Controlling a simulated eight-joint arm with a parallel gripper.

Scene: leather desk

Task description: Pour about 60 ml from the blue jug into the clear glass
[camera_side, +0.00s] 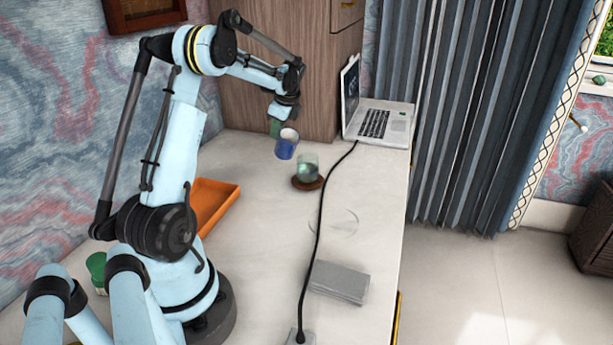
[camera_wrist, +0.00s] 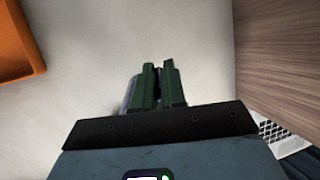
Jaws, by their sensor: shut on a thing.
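The blue jug (camera_side: 285,149) has a pale top and stands upright near the wooden cabinet in the side view. My gripper (camera_side: 275,127) is at its back left. In the wrist view my green fingers (camera_wrist: 158,84) are nearly together, shut on the jug, probably by its handle, and a little of the jug (camera_wrist: 128,93) shows beside the left finger. I cannot tell whether the jug is clear of the desk. The clear glass (camera_side: 308,167), slightly greenish, stands upright on a round brown coaster (camera_side: 307,184), in front and right of the jug, apart from it.
A black cable (camera_side: 321,205) runs along the desk, right of the glass, near the laptop (camera_side: 378,122). An orange tray (camera_side: 216,205) lies left; it also shows in the wrist view (camera_wrist: 18,45). A grey flat block (camera_side: 340,282) lies in front. The wooden cabinet (camera_side: 235,100) stands behind.

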